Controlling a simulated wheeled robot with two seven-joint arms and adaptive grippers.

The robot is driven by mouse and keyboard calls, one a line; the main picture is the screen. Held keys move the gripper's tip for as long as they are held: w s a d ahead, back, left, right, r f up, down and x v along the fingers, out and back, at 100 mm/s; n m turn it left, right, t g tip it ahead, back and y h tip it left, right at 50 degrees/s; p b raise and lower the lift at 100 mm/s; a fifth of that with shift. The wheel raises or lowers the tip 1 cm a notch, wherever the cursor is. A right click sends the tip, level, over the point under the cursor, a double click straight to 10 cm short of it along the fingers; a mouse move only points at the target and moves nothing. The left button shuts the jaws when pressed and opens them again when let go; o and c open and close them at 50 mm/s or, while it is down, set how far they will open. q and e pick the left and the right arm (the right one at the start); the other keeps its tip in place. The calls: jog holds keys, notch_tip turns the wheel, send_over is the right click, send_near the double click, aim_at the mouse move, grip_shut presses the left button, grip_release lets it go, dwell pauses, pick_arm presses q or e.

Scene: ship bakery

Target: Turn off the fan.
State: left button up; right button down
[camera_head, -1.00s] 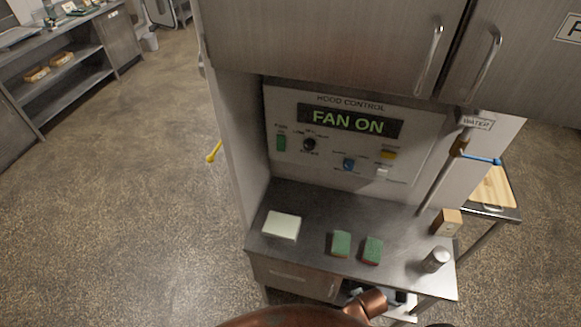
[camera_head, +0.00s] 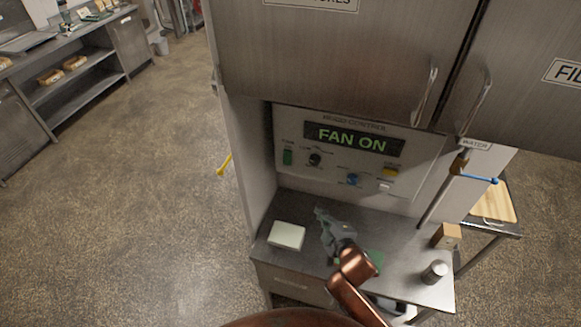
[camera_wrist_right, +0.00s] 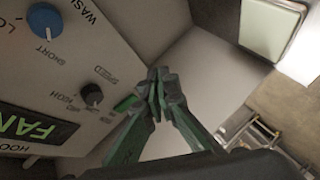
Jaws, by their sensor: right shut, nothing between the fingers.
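The hood control panel (camera_head: 300,178) has a lit display (camera_head: 352,140) that reads FAN ON. Below the display are a green switch (camera_head: 287,158), a black knob (camera_head: 315,159), a blue knob (camera_head: 352,180), a yellow button (camera_head: 391,171) and a white switch (camera_head: 385,187). My right gripper (camera_head: 320,212) is shut and empty, above the counter and below the panel's left part. In the wrist view, the gripper (camera_wrist_right: 156,88) is beside the panel, apart from the black knob (camera_wrist_right: 91,95), which has HIGH and SPEED lettering near it. My left gripper is not in view.
The steel counter (camera_head: 400,225) holds a pale block (camera_head: 287,235), a green sponge (camera_head: 375,261) partly behind my arm, a wooden block (camera_head: 447,236) and a metal shaker (camera_head: 434,272). Cabinets (camera_head: 340,60) overhang the panel. A blue-handled water pipe (camera_head: 480,179) stands at right.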

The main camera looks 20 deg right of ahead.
jog(key=w+a+r+n+t+y, duration=0.2)
jog(key=a+r+n, duration=0.3)
jog(key=r, duration=0.4)
jog(key=shift+w+a+n+t+y, duration=0.3)
jog(key=shift+w+a+n+y, duration=0.1)
jog(key=shift+w+a, duration=0.25)
jog(key=p, duration=0.3)
send_near(285, 161)
jog(key=w+a, duration=0.3)
jog(key=shift+w+d+f+p, duration=0.15)
jog(key=shift+w+d+p, duration=0.05)
jog(key=shift+w+d, duration=0.35)
jog(key=shift+w+d+f+p, duration=0.2)
jog(key=shift+w+d, duration=0.2)
jog(key=shift+w, duration=0.4)
